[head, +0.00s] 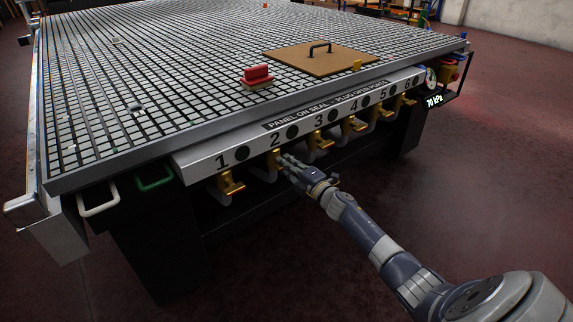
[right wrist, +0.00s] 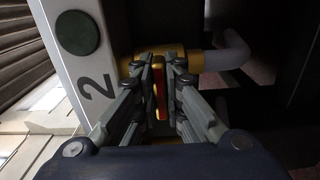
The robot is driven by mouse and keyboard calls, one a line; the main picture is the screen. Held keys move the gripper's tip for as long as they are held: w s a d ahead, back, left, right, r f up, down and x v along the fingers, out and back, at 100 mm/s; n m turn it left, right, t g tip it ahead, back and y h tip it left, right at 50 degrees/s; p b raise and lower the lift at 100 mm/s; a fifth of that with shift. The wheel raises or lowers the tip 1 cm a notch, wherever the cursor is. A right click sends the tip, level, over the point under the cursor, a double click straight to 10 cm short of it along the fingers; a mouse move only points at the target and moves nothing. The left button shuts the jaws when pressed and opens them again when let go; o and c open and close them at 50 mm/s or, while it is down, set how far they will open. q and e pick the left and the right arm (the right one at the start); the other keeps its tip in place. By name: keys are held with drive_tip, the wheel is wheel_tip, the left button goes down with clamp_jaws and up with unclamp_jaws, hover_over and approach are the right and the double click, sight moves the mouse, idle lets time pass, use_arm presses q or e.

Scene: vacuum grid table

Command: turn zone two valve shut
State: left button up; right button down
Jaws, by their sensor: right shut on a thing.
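The zone two valve (head: 276,159) is a yellow body under the number 2 on the grey front panel (head: 196,169). My right gripper (head: 285,162) is at this valve in the head view. In the right wrist view the fingers of my right gripper (right wrist: 160,92) are closed around the valve's narrow red-and-yellow handle (right wrist: 160,88). The yellow valve body (right wrist: 193,61) and a grey pipe elbow (right wrist: 234,50) show behind the fingers. The fingers hide part of the handle. My left gripper is not in view.
Similar yellow valves stand close on both sides, at 1 (head: 231,184) and 3 (head: 319,140). The gridded table top (head: 190,75) overhangs the panel. On it are a brown board (head: 300,60) and a red-handled block (head: 257,77). A gauge display (head: 434,101) reads 70 kPa.

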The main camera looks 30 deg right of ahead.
drive_tip(key=c, duration=1.7)
unclamp_jaws()
drive_tip(key=s, duration=0.8)
drive_tip(key=s+d, duration=0.1)
drive_tip(key=s, duration=0.3)
